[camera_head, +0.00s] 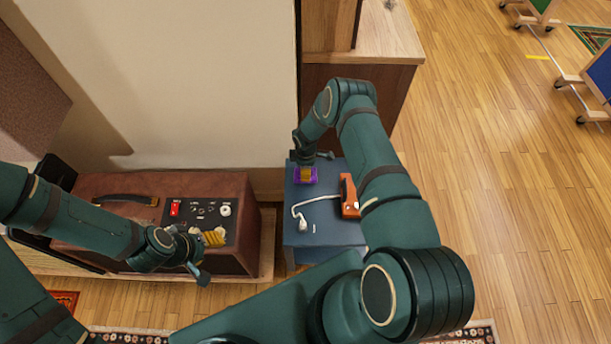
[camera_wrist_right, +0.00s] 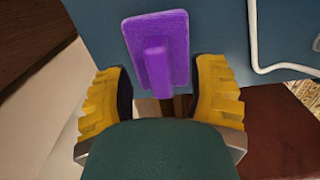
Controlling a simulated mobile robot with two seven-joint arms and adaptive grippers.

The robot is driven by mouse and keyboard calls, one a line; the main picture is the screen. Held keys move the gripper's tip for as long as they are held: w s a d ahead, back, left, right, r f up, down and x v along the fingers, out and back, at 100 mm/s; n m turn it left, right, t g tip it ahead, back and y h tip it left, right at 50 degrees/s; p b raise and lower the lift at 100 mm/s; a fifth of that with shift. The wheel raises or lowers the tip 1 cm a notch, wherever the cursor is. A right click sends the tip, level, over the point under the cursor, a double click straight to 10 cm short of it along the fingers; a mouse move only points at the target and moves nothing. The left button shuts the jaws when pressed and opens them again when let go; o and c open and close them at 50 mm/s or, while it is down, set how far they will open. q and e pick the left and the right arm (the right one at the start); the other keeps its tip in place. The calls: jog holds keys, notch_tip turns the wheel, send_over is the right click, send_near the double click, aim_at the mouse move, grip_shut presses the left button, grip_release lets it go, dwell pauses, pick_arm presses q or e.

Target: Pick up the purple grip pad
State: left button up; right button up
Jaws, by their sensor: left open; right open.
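The purple grip pad (camera_head: 306,182) lies on the blue-grey top of a small cabinet (camera_head: 321,235). In the right wrist view the pad (camera_wrist_right: 173,28) is a flat purple plate with a raised ridge. My right gripper (camera_head: 306,172) is over the pad and partly hides it in the head view. Its yellow fingers stand apart in the wrist view (camera_wrist_right: 160,95), with the pad's ridge just beyond the gap between them; contact cannot be told. My left gripper (camera_head: 213,238) is open and empty, in front of the brown amp.
An orange device (camera_head: 349,196) and a white cable (camera_head: 300,212) lie on the cabinet beside the pad. The brown amp (camera_head: 95,184) with knobs stands to the left. A wooden cabinet (camera_head: 388,35) stands behind. Open wooden floor (camera_head: 510,190) is at right.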

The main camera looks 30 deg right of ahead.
jog(key=shift+f, duration=0.55)
grip_shut()
jog(key=shift+r, duration=0.1)
notch_tip(320, 180, up, 10)
jog(key=shift+f+p, duration=0.1)
jog(key=shift+p, duration=1.15)
